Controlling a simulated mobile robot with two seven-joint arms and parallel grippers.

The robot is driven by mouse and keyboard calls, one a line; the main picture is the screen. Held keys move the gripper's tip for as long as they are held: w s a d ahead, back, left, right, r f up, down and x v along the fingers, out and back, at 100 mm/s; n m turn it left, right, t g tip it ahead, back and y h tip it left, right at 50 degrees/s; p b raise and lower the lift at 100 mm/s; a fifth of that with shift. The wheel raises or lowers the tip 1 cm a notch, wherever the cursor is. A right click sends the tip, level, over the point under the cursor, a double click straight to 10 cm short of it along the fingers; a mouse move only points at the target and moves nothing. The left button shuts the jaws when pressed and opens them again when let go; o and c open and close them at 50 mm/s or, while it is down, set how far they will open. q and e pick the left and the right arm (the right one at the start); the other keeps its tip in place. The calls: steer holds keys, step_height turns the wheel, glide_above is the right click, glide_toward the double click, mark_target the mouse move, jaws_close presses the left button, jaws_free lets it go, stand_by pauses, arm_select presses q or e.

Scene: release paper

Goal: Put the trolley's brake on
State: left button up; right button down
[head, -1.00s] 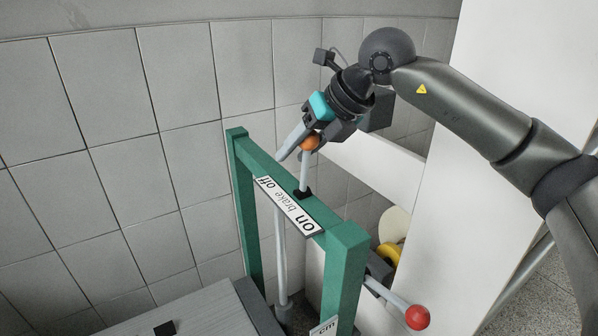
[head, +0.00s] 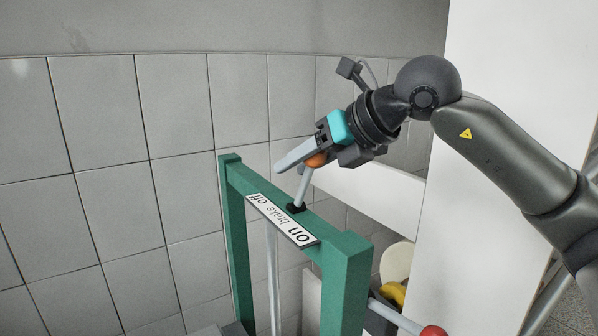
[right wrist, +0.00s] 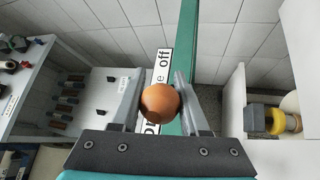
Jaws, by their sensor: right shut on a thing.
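The brake lever (head: 303,188) rises from a black slot in the top bar of a green frame (head: 339,270). It has an orange knob (head: 316,160) and leans to the right in the head view. A white sign (head: 281,220) on the bar reads "on brake off", with "on" at the nearer, right end. My right gripper (head: 301,160) is shut on the orange knob. In the right wrist view the knob (right wrist: 159,103) sits between both fingers and covers part of the sign. My left gripper is not in view.
A second lever with a red knob (head: 433,331) sticks out right of the frame. A yellow part (head: 393,293) and a pale disc (head: 397,262) are behind it. A tiled wall (head: 110,160) stands behind, and a white panel (head: 480,240) at right. A shelf (right wrist: 80,90) shows in the right wrist view.

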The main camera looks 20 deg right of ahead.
stand_by(0.3)
steer(key=shift+c, duration=2.1)
jaws_free()
steer(key=shift+s, duration=0.1)
steer(key=v, duration=1.5)
steer(key=shift+s, duration=0.1)
